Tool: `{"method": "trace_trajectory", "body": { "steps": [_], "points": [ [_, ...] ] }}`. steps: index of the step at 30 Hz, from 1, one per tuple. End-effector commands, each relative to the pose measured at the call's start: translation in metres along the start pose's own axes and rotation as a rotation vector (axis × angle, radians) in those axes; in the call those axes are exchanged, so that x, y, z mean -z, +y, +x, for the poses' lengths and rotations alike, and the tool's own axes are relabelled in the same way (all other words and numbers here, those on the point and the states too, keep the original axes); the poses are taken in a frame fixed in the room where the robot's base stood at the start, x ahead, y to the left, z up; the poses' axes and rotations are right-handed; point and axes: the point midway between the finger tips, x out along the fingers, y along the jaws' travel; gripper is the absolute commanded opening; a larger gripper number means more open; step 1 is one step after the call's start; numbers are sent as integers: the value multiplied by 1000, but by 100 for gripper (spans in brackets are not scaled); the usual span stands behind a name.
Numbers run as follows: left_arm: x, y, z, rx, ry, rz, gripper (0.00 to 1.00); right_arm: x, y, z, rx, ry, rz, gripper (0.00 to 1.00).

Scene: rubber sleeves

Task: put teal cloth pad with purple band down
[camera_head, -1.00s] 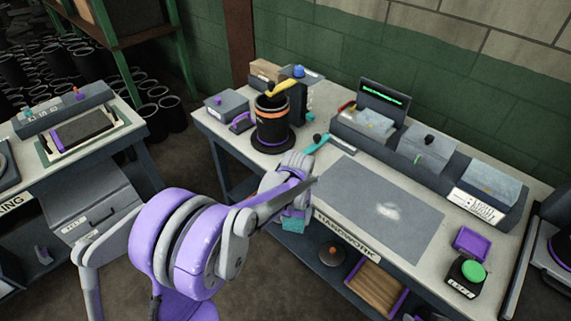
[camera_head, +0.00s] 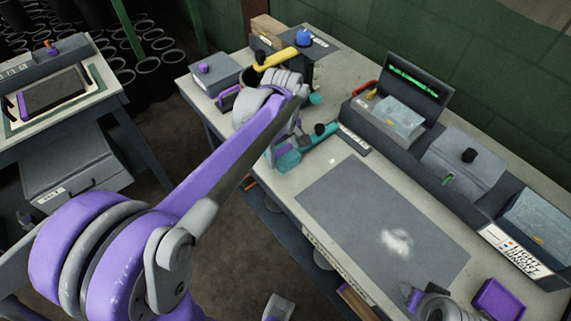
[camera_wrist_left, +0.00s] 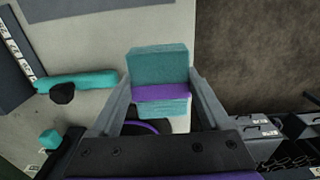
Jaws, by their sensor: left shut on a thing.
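The teal cloth pad with purple band (camera_wrist_left: 158,68) is between the fingers of my left gripper (camera_wrist_left: 158,98) in the left wrist view. In the head view the pad (camera_head: 287,160) shows below my left gripper (camera_head: 283,147), by the bench's front edge, left of the grey mat. I cannot tell whether it touches the bench top. The gripper is shut on the pad. The bench (camera_head: 338,168) is pale-topped. A grey and purple part at the bottom right of the head view appears to be my right arm; its jaws are not clear.
A teal-handled tool with a black knob (camera_head: 319,130) lies close beside the pad. The grey mat (camera_head: 375,215) is bare except for a white smudge. Dark bins (camera_head: 462,165) line the back. A yellow-handled thing (camera_head: 278,60) stands behind my left wrist.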

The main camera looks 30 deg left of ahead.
Motion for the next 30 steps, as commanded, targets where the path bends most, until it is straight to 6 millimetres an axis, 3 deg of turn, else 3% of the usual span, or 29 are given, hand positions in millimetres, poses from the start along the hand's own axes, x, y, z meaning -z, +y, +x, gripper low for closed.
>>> {"method": "trace_trajectory", "body": {
  "steps": [13,26,27,30],
  "points": [
    [0,0,56,0,0,2,28,-3,0,5,0,-2,0,50],
    [0,0,64,0,0,3,28,-5,0,8,0,-3,0,50],
    [0,0,64,0,0,3,85,-5,0,8,0,-3,0,50],
    [0,0,63,0,0,3,100,-5,0,7,0,-3,0,50]
  ]
}}
